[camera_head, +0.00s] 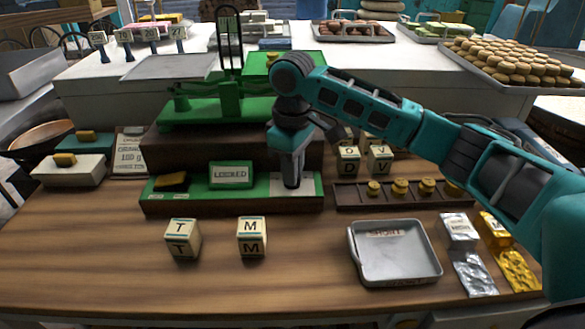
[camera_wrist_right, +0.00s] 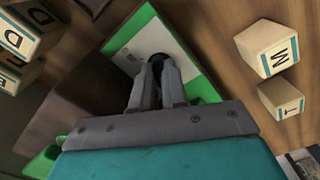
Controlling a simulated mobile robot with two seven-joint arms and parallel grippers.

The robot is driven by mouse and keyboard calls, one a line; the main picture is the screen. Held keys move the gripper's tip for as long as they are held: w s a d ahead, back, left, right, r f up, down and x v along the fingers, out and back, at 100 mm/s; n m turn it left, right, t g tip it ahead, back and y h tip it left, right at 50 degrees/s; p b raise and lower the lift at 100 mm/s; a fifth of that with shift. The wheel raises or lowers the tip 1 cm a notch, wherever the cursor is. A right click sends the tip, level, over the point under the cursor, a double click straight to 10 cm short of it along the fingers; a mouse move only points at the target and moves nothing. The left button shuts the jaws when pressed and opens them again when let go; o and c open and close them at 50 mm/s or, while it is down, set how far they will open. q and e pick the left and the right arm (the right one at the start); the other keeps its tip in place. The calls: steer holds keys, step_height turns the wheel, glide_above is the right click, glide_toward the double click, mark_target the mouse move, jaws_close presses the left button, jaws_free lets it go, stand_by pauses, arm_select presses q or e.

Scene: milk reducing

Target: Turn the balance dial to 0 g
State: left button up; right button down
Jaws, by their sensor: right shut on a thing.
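The green balance (camera_head: 205,105) stands on a dark wooden step at the back of the table. In front of it is a green panel (camera_head: 203,190) with a sign (camera_head: 231,174) reading "LOCKED" and a white plate (camera_head: 309,184) at its right end. My right gripper (camera_head: 291,186) points down onto this plate. In the right wrist view its fingers (camera_wrist_right: 158,68) are shut on a dark round dial (camera_wrist_right: 160,57) on the white plate. The fingers hide most of the dial, and I cannot read its setting. My left gripper is not in view.
Letter blocks T (camera_head: 183,239) and M (camera_head: 251,237) stand in front of the panel. To the right are a rack (camera_head: 348,196) with brass weights, a grey tray (camera_head: 394,270), and silver (camera_head: 474,274) and gold (camera_head: 519,270) packets. The front left table is clear.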

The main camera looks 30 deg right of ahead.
stand_by(0.4)
steer(key=c, duration=1.2)
jaws_free()
steer(key=shift+o, duration=0.2)
step_height(320, 180, up, 13)
steer(key=shift+f, duration=0.1)
